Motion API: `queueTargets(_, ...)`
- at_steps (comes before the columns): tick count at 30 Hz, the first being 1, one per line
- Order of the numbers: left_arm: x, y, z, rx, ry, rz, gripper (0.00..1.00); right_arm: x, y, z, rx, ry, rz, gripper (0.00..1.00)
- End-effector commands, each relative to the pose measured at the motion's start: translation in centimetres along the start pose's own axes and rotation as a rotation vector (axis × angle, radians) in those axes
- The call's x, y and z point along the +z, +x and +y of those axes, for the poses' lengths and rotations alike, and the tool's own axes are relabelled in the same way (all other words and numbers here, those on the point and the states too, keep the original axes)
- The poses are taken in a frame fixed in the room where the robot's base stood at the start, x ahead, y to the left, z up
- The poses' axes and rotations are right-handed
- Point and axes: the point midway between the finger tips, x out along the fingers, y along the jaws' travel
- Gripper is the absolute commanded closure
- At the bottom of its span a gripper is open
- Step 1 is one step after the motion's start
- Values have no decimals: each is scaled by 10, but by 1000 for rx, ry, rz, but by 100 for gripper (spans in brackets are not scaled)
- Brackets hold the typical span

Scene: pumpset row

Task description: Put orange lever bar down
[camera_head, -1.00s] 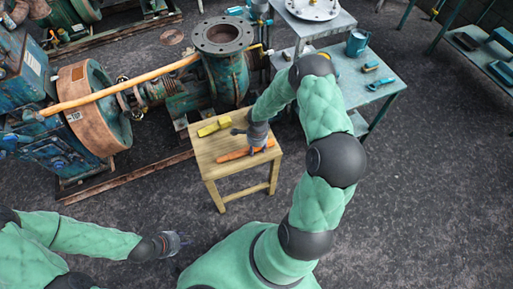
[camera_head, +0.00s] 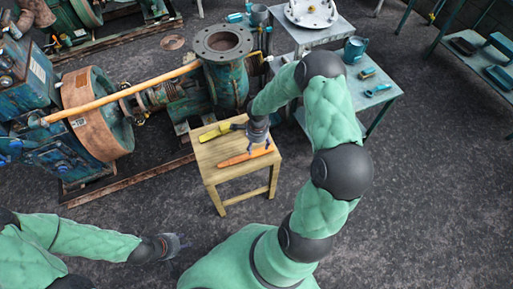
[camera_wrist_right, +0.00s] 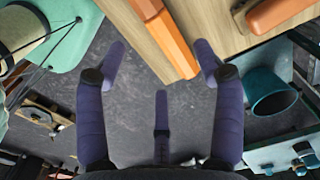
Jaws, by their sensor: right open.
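The orange lever bar (camera_head: 240,158) lies flat on the top of a small wooden stool (camera_head: 228,178), along its front half. My right gripper (camera_head: 259,146) is open at the bar's right part, its fingers spread. In the right wrist view, the orange bar (camera_wrist_right: 166,36) lies on the wood at the top, beyond the fingertips of my open right gripper (camera_wrist_right: 160,62).
A yellow tool (camera_head: 214,133) lies on the stool's back edge. The pump (camera_head: 224,75), with a long wooden-looking bar (camera_head: 140,85) across it, stands behind left. A metal table (camera_head: 375,100) with a teal mug (camera_head: 354,50) stands to the right. The front floor is clear.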

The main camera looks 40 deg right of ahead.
Motion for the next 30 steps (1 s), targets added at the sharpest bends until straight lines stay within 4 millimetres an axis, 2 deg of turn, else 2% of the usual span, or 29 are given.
queueTargets(1, 0, -6, 2, 0, 0, 0, 60, 0, -13, -1, -3, 0, 1, 31)
queueTargets(3, 0, -9, 3, 0, 0, 0, 60, 0, -23, -1, -2, 0, 1, 31)
queueTargets(7, 0, -13, 5, 0, 0, 0, 60, 0, -36, 0, -1, 0, 0, 31)
queueTargets(14, 1, -14, 5, 0, 0, 0, 60, 0, -42, 0, 2, -2, -1, 31)
queueTargets(17, 1, -14, 5, 0, 0, 0, 60, 8, -38, 4, 5, -40, -17, 31)
queueTargets(20, 1, -14, 5, 0, 0, 0, 60, 31, -27, 14, 13, -154, -65, 31)
queueTargets(23, 1, -14, 5, 0, 0, 0, 60, 64, -12, 30, 9, -331, -138, 31)
queueTargets(27, 1, -14, 5, 0, 0, 0, 60, 112, 7, 61, -19, -606, -237, 31)
queueTargets(30, 1, -14, 5, 0, 0, 0, 60, 141, 18, 84, -51, -792, -290, 31)
